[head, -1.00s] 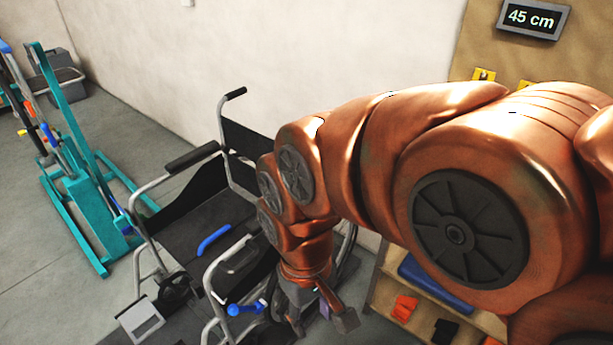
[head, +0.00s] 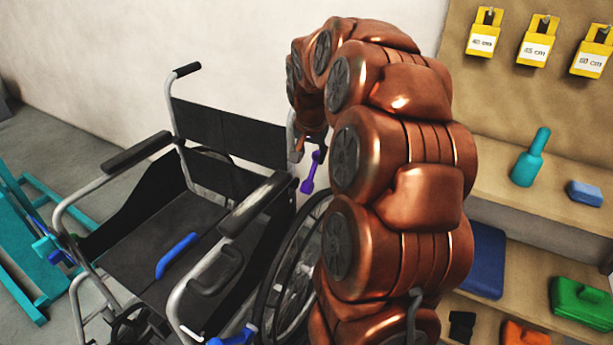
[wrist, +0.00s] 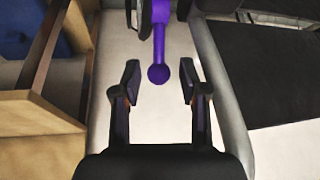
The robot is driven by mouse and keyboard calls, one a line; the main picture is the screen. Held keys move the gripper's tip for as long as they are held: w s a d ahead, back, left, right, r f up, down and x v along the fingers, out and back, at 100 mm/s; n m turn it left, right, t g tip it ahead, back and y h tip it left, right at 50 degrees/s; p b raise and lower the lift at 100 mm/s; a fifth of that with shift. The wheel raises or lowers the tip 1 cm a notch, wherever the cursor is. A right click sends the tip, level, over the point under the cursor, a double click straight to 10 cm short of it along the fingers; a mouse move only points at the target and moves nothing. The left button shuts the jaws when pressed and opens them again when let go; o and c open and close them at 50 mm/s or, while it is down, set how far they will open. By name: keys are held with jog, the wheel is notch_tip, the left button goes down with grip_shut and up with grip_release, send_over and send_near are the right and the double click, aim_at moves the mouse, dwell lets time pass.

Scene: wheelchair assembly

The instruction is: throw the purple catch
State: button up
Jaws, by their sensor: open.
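The purple catch (head: 311,178) is a short lever with a round knob, beside the back of the wheelchair (head: 250,140), near the wall. In the wrist view the purple catch (wrist: 160,40) runs down from the top edge, and its knob ends near the space between my fingertips. My gripper (wrist: 159,82) is open, with one finger on each side of that space and neither touching the catch. In the head view my arm hides most of my gripper, and the catch's mount is not clear.
A blue lever (head: 177,255) lies over the wheelchair's seat. A blue-knobbed lever (head: 232,337) is at its lower front. A teal frame (head: 30,250) stands left.

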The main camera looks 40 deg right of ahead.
aim_at(314, 165)
jog(key=shift+m, duration=0.3)
jog(key=shift+w+d+r+b+x, duration=0.1)
jog(key=shift+d+x, duration=0.15)
jog(key=shift+x, duration=1.2)
jog(key=shift+w+d+r+b+x, duration=0.15)
jog(key=shift+d+x, duration=0.1)
jog(key=shift+x, duration=1.25)
jog(key=shift+d+r+b+x, duration=0.1)
jog(key=shift+d+x, duration=0.15)
jog(key=shift+x, duration=1.2)
jog(key=shift+c, duration=0.2)
grip_shut()
